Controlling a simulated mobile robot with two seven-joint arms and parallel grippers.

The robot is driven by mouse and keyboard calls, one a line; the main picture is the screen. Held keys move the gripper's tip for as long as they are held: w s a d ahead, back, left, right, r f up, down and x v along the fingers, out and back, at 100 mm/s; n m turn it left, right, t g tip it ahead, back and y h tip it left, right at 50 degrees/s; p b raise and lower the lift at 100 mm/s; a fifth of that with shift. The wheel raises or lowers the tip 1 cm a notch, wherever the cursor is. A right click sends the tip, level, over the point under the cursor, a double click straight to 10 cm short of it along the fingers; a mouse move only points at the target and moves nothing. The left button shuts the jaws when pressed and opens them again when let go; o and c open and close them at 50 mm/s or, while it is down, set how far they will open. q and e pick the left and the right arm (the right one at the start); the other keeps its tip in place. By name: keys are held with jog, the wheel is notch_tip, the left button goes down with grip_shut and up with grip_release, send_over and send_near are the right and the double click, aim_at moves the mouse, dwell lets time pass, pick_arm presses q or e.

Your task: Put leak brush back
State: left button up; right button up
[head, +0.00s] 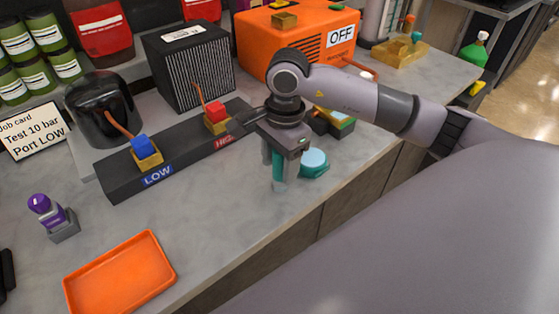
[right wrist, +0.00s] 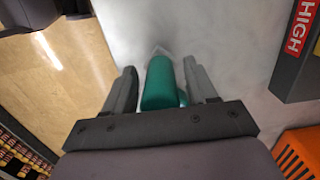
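A teal cylinder with a pale tip, which I take as the leak brush (head: 279,168), hangs tip down below my right gripper (head: 284,160). A round teal pot (head: 314,163) with a light blue top stands on the counter just right of the gripper. The brush's upper end is hidden by the gripper. My left gripper is not in view.
The black block with LOW and HIGH labels (head: 158,176) lies left of the gripper. A purple item in a grey holder (head: 62,226) and an orange tray (head: 122,278) are nearer left. The orange pump (head: 290,45) stands behind. Counter in front is clear.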

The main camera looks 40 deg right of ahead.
jog(key=shift+r, duration=0.15)
jog(key=r, duration=0.8)
jog(key=d+r, duration=0.1)
jog(key=r, duration=0.3)
dwell(0.5)
